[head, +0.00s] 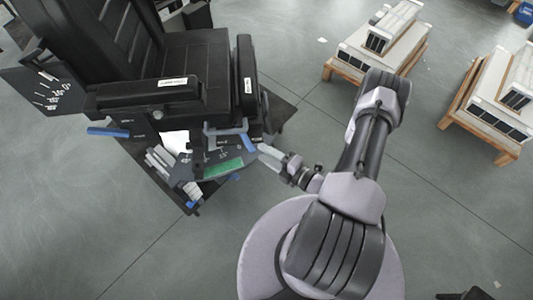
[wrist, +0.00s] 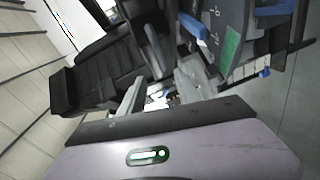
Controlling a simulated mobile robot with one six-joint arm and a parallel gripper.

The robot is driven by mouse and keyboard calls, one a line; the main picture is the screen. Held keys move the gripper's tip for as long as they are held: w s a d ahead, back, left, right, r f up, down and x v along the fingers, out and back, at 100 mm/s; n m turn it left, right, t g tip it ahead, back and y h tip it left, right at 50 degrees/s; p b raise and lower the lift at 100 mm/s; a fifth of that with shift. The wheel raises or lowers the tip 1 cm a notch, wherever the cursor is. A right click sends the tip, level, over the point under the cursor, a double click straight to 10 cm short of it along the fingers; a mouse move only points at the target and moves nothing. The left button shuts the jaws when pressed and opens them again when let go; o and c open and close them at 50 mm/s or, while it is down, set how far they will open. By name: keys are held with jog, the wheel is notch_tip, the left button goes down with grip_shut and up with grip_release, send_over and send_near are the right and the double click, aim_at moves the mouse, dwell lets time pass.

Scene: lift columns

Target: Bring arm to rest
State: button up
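My arm reaches up from the bottom of the head view and bends back down to the left. My gripper (head: 272,155) is near the middle of the head view, beside the front right of a black seat-like unit (head: 190,65). In the wrist view my gripper (wrist: 160,86) shows two grey fingers spread apart, with a gap between them and nothing held. In the head view I cannot tell whether the fingertips touch the parts beside them.
A cluttered base with a green panel (head: 223,169), blue handles (head: 108,132) and white pieces lies left of my gripper. Pallets with white boxed units (head: 380,45) (head: 495,95) stand at the right. The grey floor (head: 90,215) is clear at the lower left.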

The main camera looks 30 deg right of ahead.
jog(key=s+a+r+n+g+y+b, duration=0.1)
jog(key=a+r+n+g+y, duration=0.45)
jog(key=r+n, duration=0.55)
jog(key=a+r+n+g+y, duration=0.2)
jog(key=a+r+n+g, duration=0.55)
jog(key=r+n, duration=0.4)
jog(key=s+r+n+t+h+b, duration=0.1)
jog(key=s+r+n+h, duration=0.4)
jog(key=n, duration=0.7)
jog(key=s+r+n+t+h+b, duration=0.1)
jog(key=s+r+n+h, duration=0.4)
jog(key=n, duration=0.7)
jog(key=shift+s+r+n+t+h, duration=0.35)
jog(key=shift+r+t+h, duration=0.35)
jog(key=shift+r, duration=0.15)
jog(key=shift+d, duration=0.1)
